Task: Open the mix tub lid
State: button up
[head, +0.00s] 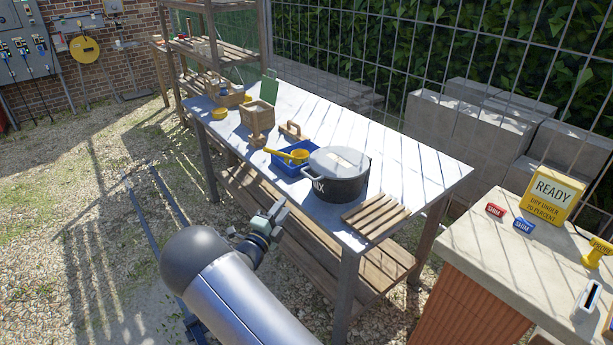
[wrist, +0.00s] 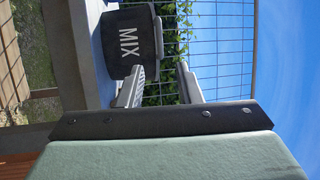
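The mix tub (head: 345,187) is a dark round tub with white MIX lettering, standing on the white-topped table. Its grey lid (head: 340,160) lies flat on top and looks closed. A pale handle (head: 308,183) shows at the tub's left side. In the wrist view the tub (wrist: 128,42) appears turned sideways, beyond my fingers and slightly left of them. My gripper (head: 277,212) is in front of the table's near edge, left of and nearer than the tub, apart from it. In the wrist view the two fingers of my gripper (wrist: 162,82) stand apart with nothing between them.
A blue tray (head: 287,168) with a yellow scoop (head: 297,156) sits just left of the tub. A slatted wooden rack (head: 376,215) lies to its right. Wooden boxes (head: 258,115) stand farther left. A wire fence (head: 400,60) runs behind the table.

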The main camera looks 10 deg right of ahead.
aim_at(307, 175)
jog(key=p+x, duration=0.1)
jog(key=x, duration=1.4)
jog(key=shift+w+d+p, duration=0.15)
jog(key=shift+w+p, duration=0.05)
jog(key=shift+p, duration=0.1)
grip_shut()
